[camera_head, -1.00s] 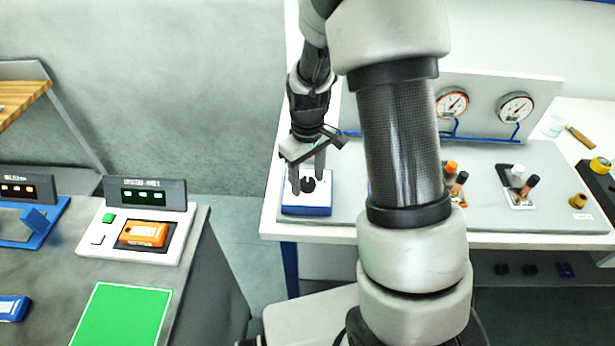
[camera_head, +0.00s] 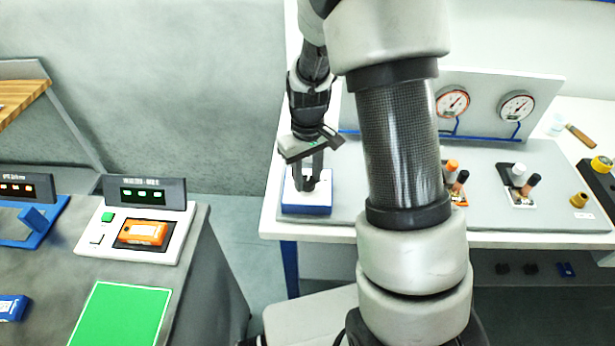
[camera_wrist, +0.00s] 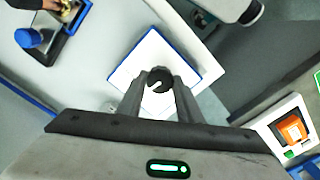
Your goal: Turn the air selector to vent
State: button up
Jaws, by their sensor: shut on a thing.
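The air selector (camera_head: 306,210) is a low blue box with a white top at the near left corner of the white bench. It also shows in the wrist view (camera_wrist: 199,66), where its black round knob (camera_wrist: 159,74) sits between my two fingertips. A white mark on the knob points to the lower left in that view. My gripper (camera_head: 307,186) points down over the box and is shut on the knob. I cannot make out any position labels on the white top.
A grey table on the left carries an orange device (camera_head: 143,233) in a white station and a green mat (camera_head: 121,318).

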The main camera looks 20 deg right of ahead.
aim_at(307, 180)
jog(key=m, duration=0.4)
jog(key=shift+b, duration=0.35)
jog(key=shift+m, duration=1.5)
jog(key=o, duration=1)
jog(key=shift+o, duration=0.2)
jog(key=shift+r, duration=0.1)
notch_tip(307, 180, up, 17)
jog(key=shift+r, duration=0.15)
